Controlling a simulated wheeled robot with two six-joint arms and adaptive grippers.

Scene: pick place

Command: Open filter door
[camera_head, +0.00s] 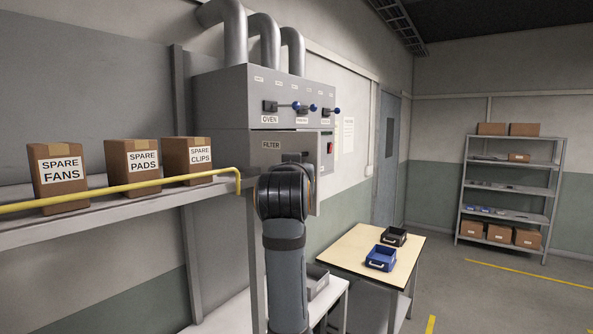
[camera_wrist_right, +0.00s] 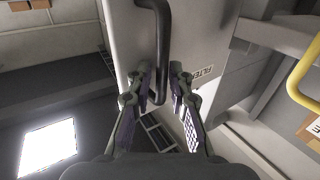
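The filter door (camera_head: 270,146) is a light grey panel labelled FILTER, under the oven panel on the grey cabinet. In the right wrist view the door (camera_wrist_right: 190,45) fills the upper middle, with a dark bar handle (camera_wrist_right: 162,40) on it. My right gripper (camera_wrist_right: 161,72) has one finger on each side of the handle's bar. The fingers are apart, with narrow gaps to the bar visible. I cannot tell whether the door is ajar. My left gripper is in neither view.
Blue-knobbed levers (camera_head: 296,105) stick out above the door. A shelf with a yellow rail (camera_head: 120,188) and spare-part boxes (camera_head: 63,176) stands at the left. A table (camera_head: 345,250) with a blue bin (camera_head: 381,258) and a dark bin (camera_head: 394,237) stands right of my arm.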

